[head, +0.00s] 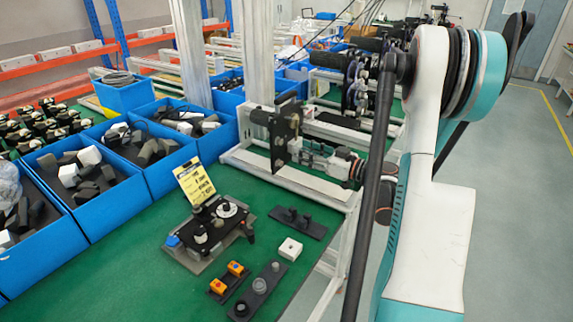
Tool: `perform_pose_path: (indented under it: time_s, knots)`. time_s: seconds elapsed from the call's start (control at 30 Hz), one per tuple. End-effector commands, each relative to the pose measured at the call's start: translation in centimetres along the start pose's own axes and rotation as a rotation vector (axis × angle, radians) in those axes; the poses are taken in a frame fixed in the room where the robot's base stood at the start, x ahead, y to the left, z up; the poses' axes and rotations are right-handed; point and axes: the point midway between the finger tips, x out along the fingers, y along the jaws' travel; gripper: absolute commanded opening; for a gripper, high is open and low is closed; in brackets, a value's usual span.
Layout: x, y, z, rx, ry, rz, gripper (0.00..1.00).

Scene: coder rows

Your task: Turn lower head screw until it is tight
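The nearest coder head (283,138) stands over the near conveyor, left of my arm, with black upright plates and a silvery section (318,158) reaching right. Round brownish parts sit at its right end, partly behind my white and teal arm. Small dark details show on the plates, but I cannot pick out the lower head screw or tell how tight it is. I cannot make out my gripper; my arm's large joint and white link fill the right side, and nothing is seen in its grasp.
Blue bins (75,200) line the left. Grey floor is clear at right.

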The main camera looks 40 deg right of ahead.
Motion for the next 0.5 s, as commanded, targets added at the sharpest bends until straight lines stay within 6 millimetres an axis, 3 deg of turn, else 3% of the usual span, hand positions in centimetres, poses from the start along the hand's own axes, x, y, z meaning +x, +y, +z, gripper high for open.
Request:
perform_pose_path:
  time_s: [0.27,0.5]
  knots:
    - [-0.4,0.4,2.7,-0.009,0.007,0.002,0.38]
    - [-0.3,0.7,7.5,-0.008,0.007,0.003,0.38]
